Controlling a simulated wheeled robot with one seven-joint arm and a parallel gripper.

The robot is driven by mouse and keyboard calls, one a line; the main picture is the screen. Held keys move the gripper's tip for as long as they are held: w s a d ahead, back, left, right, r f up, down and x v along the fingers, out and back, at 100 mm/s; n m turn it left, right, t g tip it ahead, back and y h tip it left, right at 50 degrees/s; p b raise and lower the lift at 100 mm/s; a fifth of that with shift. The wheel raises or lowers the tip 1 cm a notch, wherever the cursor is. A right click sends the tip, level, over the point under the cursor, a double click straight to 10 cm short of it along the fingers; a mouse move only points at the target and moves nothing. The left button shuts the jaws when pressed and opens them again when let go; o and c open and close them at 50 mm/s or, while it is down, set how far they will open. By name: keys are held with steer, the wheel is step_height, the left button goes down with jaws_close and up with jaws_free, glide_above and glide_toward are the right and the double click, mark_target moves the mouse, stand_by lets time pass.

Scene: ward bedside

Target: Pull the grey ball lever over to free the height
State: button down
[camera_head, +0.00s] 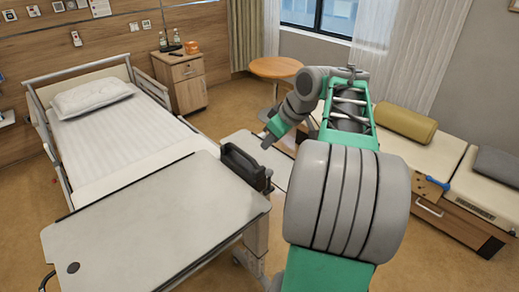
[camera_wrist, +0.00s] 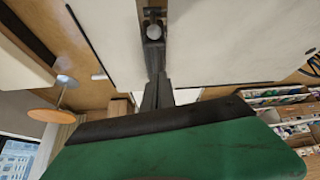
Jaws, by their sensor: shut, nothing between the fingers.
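A small grey ball (camera_wrist: 153,31) shows in the wrist view at the top middle, on a dark fitting between two pale panels. My gripper (camera_wrist: 155,76) points toward it with its dark fingers together and nothing between them. The ball appears just beyond the fingertips; I cannot tell whether they touch. In the head view my gripper (camera_head: 267,142) is small, close to the dark end piece of the overbed table (camera_head: 150,225). I cannot make out the ball there.
The bed (camera_head: 125,135) stands at the left behind the overbed table. A round wooden table (camera_head: 276,67) and a bedside cabinet (camera_head: 186,85) are at the back. A padded bench (camera_head: 425,150) lies at the right. Brown floor shows between the furniture.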

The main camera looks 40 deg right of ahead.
glide_above(259, 171)
steer(key=w, duration=0.1)
steer(key=f, duration=0.7)
steer(key=shift+a+f, duration=0.15)
steer(key=shift+a, duration=0.2)
steer(key=shift+s+d+f+p, duration=0.25)
steer(key=shift+s+f, duration=0.05)
steer(key=shift+s, duration=0.25)
steer(key=shift+s+d+f+p, duration=0.2)
steer(key=shift+s+f+p, duration=0.1)
steer(key=shift+s, duration=0.2)
steer(key=shift+s+d+f+p, duration=0.25)
steer(key=shift+s, duration=0.3)
